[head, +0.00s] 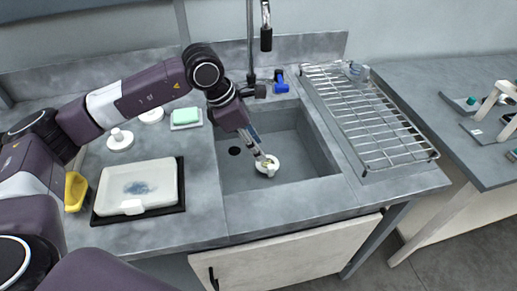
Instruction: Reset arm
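My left arm comes in from the left and reaches over the sink (300,160). My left gripper (266,159) points down into the basin, at a white round object (270,170). The fingertips overlap the top of this object, and they are too small to show whether they grip it or only sit over it. I cannot tell whether the object touches the basin floor. My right gripper is not in view.
A wire drying rack (368,115) with a clear glass (357,72) stands right of the sink. Left are a white tray (150,170) on a dark mat, a yellow object (75,192), white knobbed pieces (120,141) and a green sponge (186,115). A faucet (250,45) stands behind the basin.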

